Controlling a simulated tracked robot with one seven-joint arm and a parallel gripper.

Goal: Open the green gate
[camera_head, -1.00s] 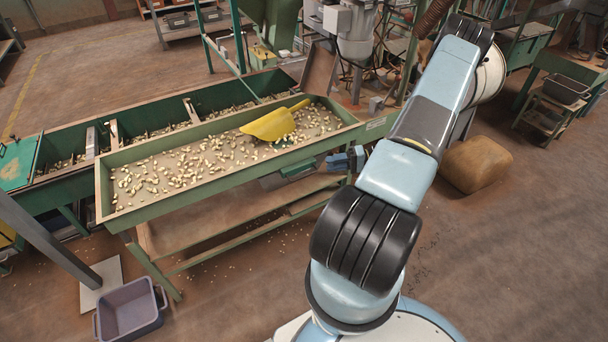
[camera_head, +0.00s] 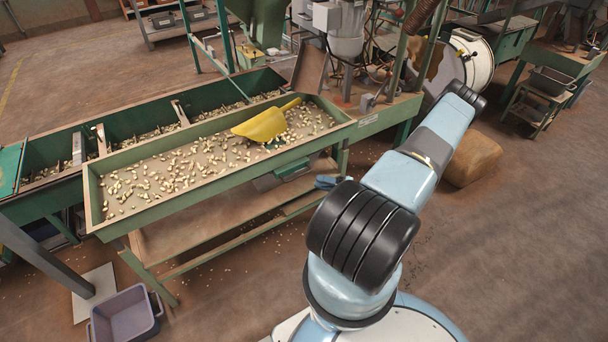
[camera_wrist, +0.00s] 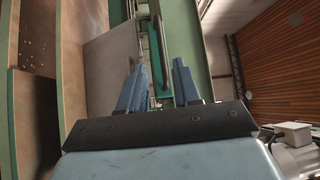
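In the wrist view a green panel (camera_wrist: 187,40) stands ahead, with a dark curved handle (camera_wrist: 161,40) in front of it. I cannot tell for sure that this panel is the gate. My gripper (camera_wrist: 160,88) is open and empty, its two blue fingers apart, with the handle beyond the gap between them. I see no contact. In the head view my gripper (camera_head: 329,182) shows only in part, beside the near long side of the green nut table; my arm hides the rest.
The green nut table (camera_head: 196,208) carries loose nuts and a yellow scoop (camera_head: 264,125). A wooden shelf (camera_head: 205,222) lies under it. A grey-purple bin (camera_head: 122,316) stands front left, a brown sack (camera_head: 472,160) right.

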